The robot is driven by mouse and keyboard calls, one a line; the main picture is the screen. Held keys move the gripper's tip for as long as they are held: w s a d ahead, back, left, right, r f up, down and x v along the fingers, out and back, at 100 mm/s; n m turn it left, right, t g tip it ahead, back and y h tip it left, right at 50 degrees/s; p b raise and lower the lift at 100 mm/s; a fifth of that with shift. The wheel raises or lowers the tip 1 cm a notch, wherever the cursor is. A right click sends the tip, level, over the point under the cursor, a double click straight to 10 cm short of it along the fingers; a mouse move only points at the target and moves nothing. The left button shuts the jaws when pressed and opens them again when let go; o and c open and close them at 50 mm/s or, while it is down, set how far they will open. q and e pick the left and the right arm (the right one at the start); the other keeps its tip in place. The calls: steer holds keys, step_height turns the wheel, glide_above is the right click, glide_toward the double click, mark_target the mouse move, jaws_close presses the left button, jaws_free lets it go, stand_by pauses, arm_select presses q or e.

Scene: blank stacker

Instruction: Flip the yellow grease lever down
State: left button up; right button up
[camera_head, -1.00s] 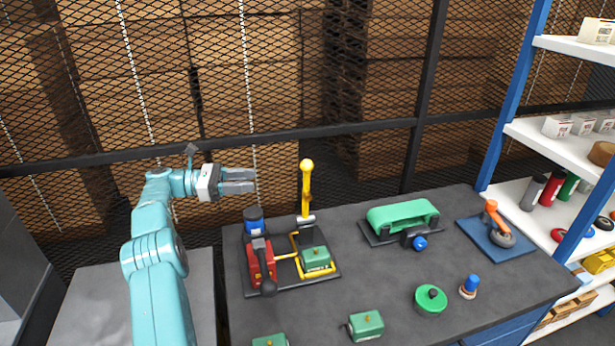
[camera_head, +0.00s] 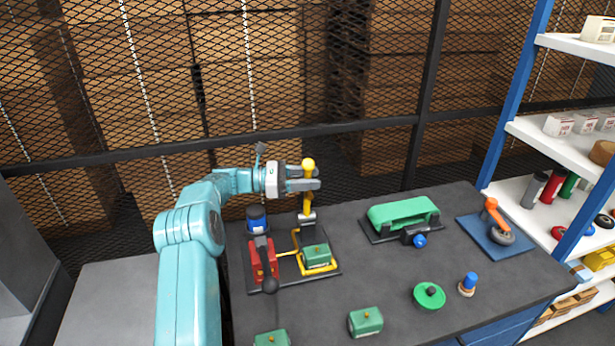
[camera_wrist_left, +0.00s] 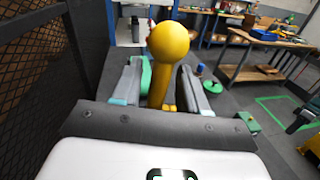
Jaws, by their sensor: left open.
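The yellow grease lever (camera_head: 307,203) stands upright at the back of a dark base plate, with a round yellow knob on top. My left gripper (camera_head: 304,178) is open at the upper part of the lever, just below the knob. My right gripper is not in view.
The dark base plate (camera_head: 259,286) also bears a red block with a black handle (camera_head: 262,262), a blue-capped pot (camera_head: 256,220) and a green block (camera_head: 316,256). A green belt unit (camera_head: 403,214) stands to the right. A mesh fence is behind the table.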

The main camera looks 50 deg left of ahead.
arm_select(q)
steer(key=shift+w, duration=0.1)
jaws_close()
steer(key=s+d+f+m+b, duration=0.1)
steer(key=s+d+m+b, duration=0.1)
steer(key=b, duration=0.4)
steer(key=s+d+f+m+y+b, duration=0.1)
steer(key=d+f+m+b, duration=0.1)
steer(key=d+m+b, duration=0.2)
steer(key=shift+s+d+f+g+b, duration=0.25)
steer(key=shift+s+d+g+b, duration=0.25)
steer(key=shift+b, duration=1.3)
steer(key=shift+w+d+m, duration=0.1)
steer(key=shift+m, duration=0.2)
jaws_free()
